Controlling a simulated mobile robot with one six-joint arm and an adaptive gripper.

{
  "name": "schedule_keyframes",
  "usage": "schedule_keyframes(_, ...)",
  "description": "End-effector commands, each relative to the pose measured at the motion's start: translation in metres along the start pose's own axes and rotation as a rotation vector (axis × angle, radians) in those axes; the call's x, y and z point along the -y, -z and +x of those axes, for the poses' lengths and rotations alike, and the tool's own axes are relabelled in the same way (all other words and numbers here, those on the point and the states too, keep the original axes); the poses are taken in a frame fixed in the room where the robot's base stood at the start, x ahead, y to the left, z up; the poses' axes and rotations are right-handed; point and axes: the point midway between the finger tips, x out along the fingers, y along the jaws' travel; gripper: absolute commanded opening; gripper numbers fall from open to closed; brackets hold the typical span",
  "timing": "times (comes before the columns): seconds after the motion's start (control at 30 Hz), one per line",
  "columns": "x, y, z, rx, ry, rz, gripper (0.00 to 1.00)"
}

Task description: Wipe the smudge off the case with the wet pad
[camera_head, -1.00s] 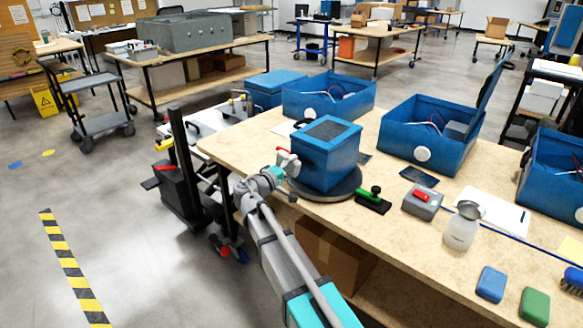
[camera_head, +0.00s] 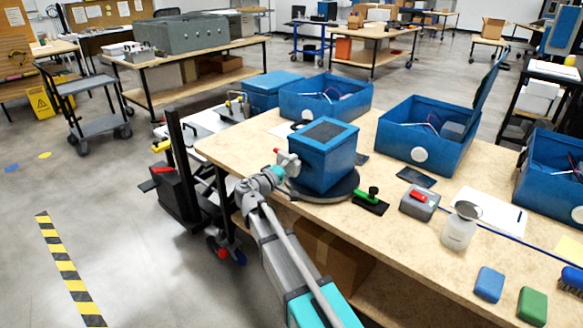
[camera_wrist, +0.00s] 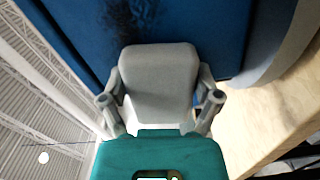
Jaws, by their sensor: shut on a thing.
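The blue case (camera_head: 322,158) stands upright on a dark round base (camera_head: 340,187) near the bench's front left edge. In the wrist view, the case's blue face (camera_wrist: 220,30) fills the upper part. A dark, speckled smudge (camera_wrist: 130,18) runs down it behind my gripper. My gripper (camera_head: 287,162) is at the left side of the case and very close to it; contact is unclear.
Right of the case lie a green-handled tool (camera_head: 371,200), a grey device with a red top (camera_head: 419,203), a white bottle (camera_head: 461,226), and blue (camera_head: 489,284) and green (camera_head: 532,306) blocks. Open blue boxes (camera_head: 428,135) stand behind. The floor at left has free room.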

Motion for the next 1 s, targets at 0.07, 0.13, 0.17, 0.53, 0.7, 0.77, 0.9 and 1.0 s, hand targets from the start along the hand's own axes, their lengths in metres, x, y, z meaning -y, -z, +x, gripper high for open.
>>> schedule_keyframes(0.07, 0.0, 0.0, 0.001, 0.0, 0.0, 0.0, 0.24)
schedule_keyframes(0.13, 0.0, 0.0, 0.002, 0.0, 0.0, 0.0, 0.24)
schedule_keyframes(0.17, 0.0, 0.0, 0.003, 0.0, 0.0, 0.0, 0.24)
schedule_keyframes(0.53, 0.0, -0.001, 0.005, -0.001, 0.0, 0.0, 0.24)
schedule_keyframes(0.7, -0.002, -0.008, 0.005, 0.0, 0.0, 0.0, 0.24)
schedule_keyframes(0.77, -0.002, -0.012, 0.005, 0.0, 0.0, 0.0, 0.24)
schedule_keyframes(0.9, -0.004, -0.021, 0.005, 0.0, 0.0, 0.0, 0.24)
schedule_keyframes(1.0, -0.005, -0.027, 0.005, 0.001, 0.0, 0.0, 0.24)
